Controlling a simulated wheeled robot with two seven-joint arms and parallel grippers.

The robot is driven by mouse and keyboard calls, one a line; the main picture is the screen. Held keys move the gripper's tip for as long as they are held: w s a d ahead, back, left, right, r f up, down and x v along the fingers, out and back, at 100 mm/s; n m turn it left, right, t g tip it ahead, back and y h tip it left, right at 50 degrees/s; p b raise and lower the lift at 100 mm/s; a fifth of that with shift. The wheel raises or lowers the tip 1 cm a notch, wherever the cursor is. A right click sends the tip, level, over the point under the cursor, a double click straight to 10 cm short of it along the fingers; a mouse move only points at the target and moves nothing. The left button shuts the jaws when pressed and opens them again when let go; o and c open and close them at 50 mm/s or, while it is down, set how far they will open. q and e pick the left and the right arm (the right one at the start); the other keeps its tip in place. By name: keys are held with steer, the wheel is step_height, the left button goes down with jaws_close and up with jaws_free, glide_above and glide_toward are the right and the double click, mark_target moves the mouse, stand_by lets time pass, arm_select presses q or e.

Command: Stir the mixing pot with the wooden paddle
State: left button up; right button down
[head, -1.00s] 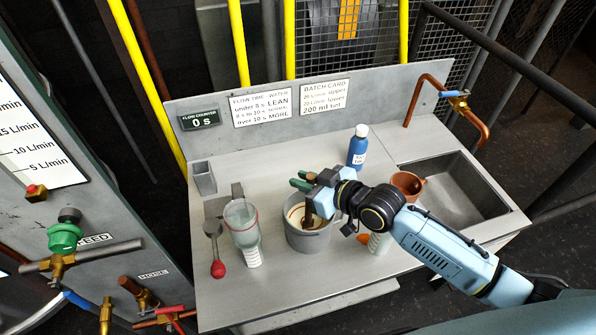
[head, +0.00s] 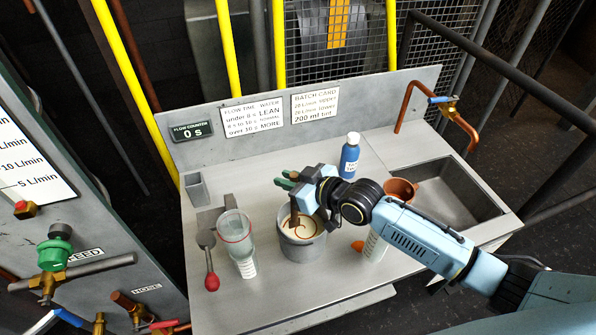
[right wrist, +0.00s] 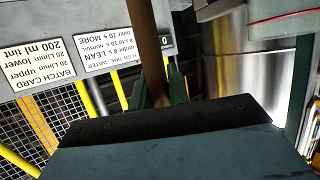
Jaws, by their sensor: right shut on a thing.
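The grey mixing pot (head: 302,251) stands on the bench in the head view. It holds a pale liquid with a brown swirl on its surface. My right gripper (head: 287,181) is above the pot's back rim and is shut on the brown wooden paddle (head: 294,213). The paddle's lower end reaches down into the pot, and its tip is hidden in the liquid. In the right wrist view the paddle (right wrist: 153,55) runs up from between the green fingers (right wrist: 158,92). My left gripper is not in view.
A sink (head: 455,194) is at the far right.

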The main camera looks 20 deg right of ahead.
steer(key=s+d+p, duration=0.1)
steer(key=s+d, duration=0.2)
steer(key=d, duration=0.1)
step_height(320, 180, up, 15)
steer(key=w+a+p, duration=0.1)
steer(key=a+p, duration=0.1)
steer(key=p, duration=0.9)
steer(key=shift+w, duration=0.3)
stand_by(0.4)
stand_by(0.3)
steer(key=shift+s, duration=0.1)
